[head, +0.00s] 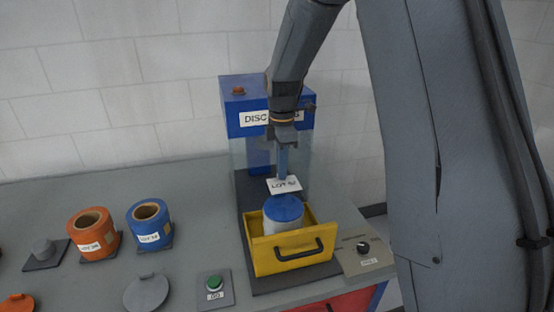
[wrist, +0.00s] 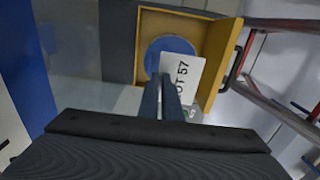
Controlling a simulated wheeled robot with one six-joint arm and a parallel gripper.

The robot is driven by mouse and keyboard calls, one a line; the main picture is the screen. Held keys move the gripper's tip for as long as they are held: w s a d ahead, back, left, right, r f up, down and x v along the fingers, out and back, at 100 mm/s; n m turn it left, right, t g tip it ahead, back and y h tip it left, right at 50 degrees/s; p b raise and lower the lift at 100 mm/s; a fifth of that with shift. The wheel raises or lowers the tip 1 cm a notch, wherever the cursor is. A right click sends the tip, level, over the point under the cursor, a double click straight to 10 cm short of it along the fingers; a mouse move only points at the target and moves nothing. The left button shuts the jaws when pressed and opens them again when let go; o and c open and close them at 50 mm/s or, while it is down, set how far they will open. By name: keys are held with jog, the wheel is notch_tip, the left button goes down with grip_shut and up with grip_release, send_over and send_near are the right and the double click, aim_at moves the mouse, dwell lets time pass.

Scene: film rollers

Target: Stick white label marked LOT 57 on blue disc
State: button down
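The white label (head: 285,185) hangs from my gripper (head: 282,172) just above the blue disc (head: 284,208). In the wrist view the label (wrist: 184,74) reads "OT 57", its first letter hidden by the fingers. My gripper (wrist: 160,90) is shut on the label's near edge. The blue disc (wrist: 160,52) lies partly under the label in that view. The disc sits on a pale round support inside the yellow drawer (head: 292,257), which stands out from the blue machine (head: 234,120). A gap shows between label and disc in the head view.
On the grey table (head: 60,192) stand an orange roll (head: 85,246) and a blue roll (head: 144,236) with labels. A green button (head: 214,283) and a knob box (head: 362,250) flank the drawer. The machine's clear walls rise behind the drawer.

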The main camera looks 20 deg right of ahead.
jog(key=shift+w, duration=0.1)
jog(key=b, duration=0.4)
send_over(282, 201)
jog(key=shift+w+a+f, duration=0.1)
jog(key=shift+f, duration=2.75)
jog(key=shift+f+b, duration=0.45)
jog(key=shift+f, duration=1)
jog(key=shift+f+p, duration=0.25)
jog(key=shift+p, duration=0.05)
